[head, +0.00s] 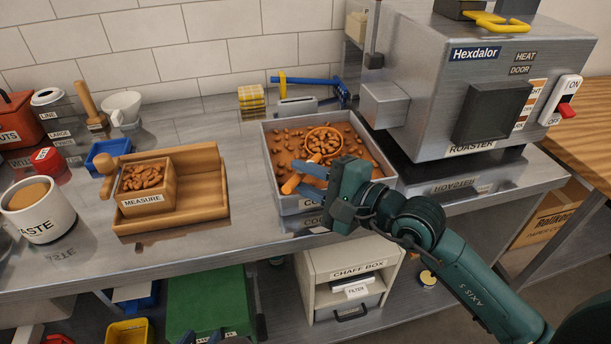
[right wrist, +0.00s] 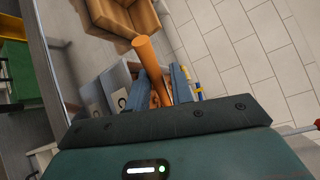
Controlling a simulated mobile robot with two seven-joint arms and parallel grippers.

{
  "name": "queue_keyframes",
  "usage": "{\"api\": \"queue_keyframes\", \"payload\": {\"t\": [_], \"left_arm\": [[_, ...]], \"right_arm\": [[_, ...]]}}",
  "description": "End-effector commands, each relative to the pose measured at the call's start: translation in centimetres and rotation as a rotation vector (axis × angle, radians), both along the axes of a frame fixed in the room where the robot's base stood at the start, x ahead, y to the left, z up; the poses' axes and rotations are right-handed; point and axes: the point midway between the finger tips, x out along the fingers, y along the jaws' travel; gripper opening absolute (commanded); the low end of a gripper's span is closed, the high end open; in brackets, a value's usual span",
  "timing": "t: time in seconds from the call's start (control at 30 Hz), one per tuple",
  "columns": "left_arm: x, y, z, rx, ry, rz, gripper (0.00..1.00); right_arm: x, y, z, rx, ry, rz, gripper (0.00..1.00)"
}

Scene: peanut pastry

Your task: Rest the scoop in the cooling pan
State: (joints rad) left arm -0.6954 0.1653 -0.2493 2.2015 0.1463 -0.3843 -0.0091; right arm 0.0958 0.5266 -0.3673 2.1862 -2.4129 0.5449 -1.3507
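The scoop (head: 325,141) has a round wooden-coloured bowl full of peanuts and an orange handle. Its bowl is over or in the grey cooling pan (head: 267,150), among loose peanuts; I cannot tell whether it touches the bottom. My right gripper (head: 306,179) reaches over the pan from the right and is shut on the handle. In the right wrist view the orange handle (right wrist: 147,55) stands between the two blue fingers (right wrist: 165,88). At the bottom edge of the head view, blue tips that look like my left gripper (head: 200,339) barely show; their state is unclear.
The roaster (head: 430,70) stands right of the pan. A wooden tray (head: 205,185) with a peanut-filled measure box (head: 146,199) is to the left, beside a white paste pot (head: 40,225). Blue-handled tools (head: 310,82) lie behind the pan. The chaff box (head: 320,272) is below.

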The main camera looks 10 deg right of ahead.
Motion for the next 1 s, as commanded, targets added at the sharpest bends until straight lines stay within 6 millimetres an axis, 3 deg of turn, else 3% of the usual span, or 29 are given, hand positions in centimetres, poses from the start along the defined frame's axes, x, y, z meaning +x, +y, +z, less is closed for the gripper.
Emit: {"api": "queue_keyframes", "payload": {"t": [0.03,0.27,0.4,0.73,0.8,1.0], "left_arm": [[0.0,0.0,-0.1,0.000,0.000,0.000,0.36],[0.0,0.0,-0.2,0.001,0.000,0.000,0.36],[0.0,0.0,-0.4,0.000,0.000,0.000,0.36],[0.0,0.0,-0.8,0.000,0.000,0.000,0.36],[0.0,0.0,-1.0,0.000,0.000,0.000,0.36],[0.0,0.0,-1.3,-0.001,0.000,0.000,0.36]], "right_arm": [[-0.2,0.1,-0.8,-0.008,0.022,0.005,0.32],[-0.6,-0.4,-0.9,-0.008,0.023,0.003,0.33],[-1.2,-1.0,-0.8,-0.009,0.020,0.002,0.41],[-2.7,-2.4,-0.5,-0.011,0.019,0.000,0.45],[-3.0,-2.7,-0.5,-0.012,0.020,-0.002,0.53],[-3.9,-3.4,-0.1,-0.007,0.012,0.000,0.53]]}}
